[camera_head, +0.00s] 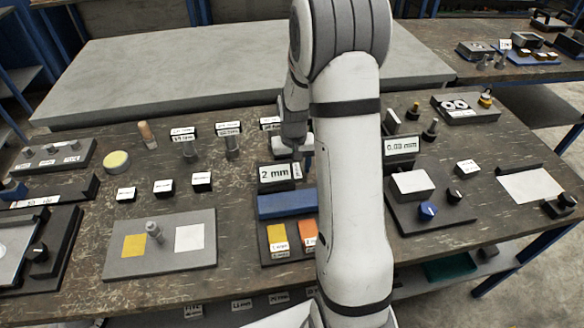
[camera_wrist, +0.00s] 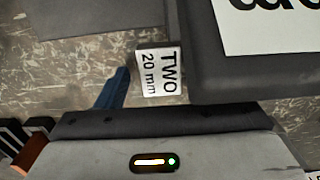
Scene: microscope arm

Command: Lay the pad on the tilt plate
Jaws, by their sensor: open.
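A yellow pad (camera_head: 278,235) and an orange pad (camera_head: 307,232) lie side by side in a dark holder in front of a blue block (camera_head: 285,204). Their small labels are hard to read, and my arm covers the right side of this holder. A pale plate (camera_head: 412,184) with a blue knob stands on a dark base right of my arm; I cannot tell for sure that it is the tilt plate. My gripper (camera_head: 296,146) is behind the "2 mm" sign, above the table, partly hidden by my arm. It is open, and I see nothing held.
The "2 mm" sign (camera_head: 274,173) stands close in front of my gripper. A block labelled "TWO 20 mm" (camera_wrist: 158,72) shows in the wrist view. A grey board (camera_head: 160,246) with yellow and white squares and a peg lies left.

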